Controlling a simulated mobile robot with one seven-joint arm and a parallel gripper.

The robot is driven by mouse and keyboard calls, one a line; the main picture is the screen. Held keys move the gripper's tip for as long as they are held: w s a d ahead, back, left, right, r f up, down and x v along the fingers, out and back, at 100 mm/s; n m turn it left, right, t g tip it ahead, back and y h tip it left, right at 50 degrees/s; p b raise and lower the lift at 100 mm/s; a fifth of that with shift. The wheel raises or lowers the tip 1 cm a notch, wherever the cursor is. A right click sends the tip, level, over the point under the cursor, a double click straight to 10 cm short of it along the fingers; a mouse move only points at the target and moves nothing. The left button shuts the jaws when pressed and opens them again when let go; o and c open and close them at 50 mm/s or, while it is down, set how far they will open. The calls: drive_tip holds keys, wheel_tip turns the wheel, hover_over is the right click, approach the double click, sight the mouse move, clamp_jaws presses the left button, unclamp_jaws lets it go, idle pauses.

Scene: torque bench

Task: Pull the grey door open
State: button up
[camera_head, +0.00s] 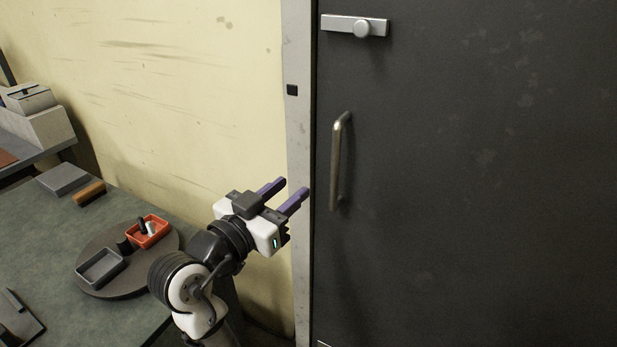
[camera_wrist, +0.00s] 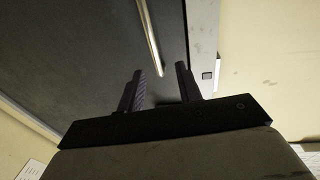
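The dark grey door (camera_head: 470,200) fills the right of the head view and looks shut against its pale frame (camera_head: 299,130). Its metal bar handle (camera_head: 337,165) stands upright near the door's left edge.
A green-topped bench (camera_head: 60,235) stands at the left, with a round turntable (camera_head: 125,285) holding a red tray (camera_head: 148,231) and a grey tray (camera_head: 100,267). A brown brush-like block (camera_head: 89,193) lies behind. The door's front around the handle is clear.

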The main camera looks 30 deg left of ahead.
sight(333, 169)
drive_tip(key=shift+m+g+h, duration=0.3)
drive_tip(key=shift+m+h, duration=0.1)
drive_tip(key=p+x, duration=0.1)
drive_tip(key=x, duration=0.3)
drive_tip(key=f+p+x, duration=0.1)
drive_tip(key=x, duration=0.4)
drive_tip(key=p+x, duration=0.1)
drive_tip(key=x, duration=0.3)
drive_tip(key=shift+w+d+f+p, duration=0.2)
drive_tip(key=shift+d+p, duration=0.2)
clamp_jaws()
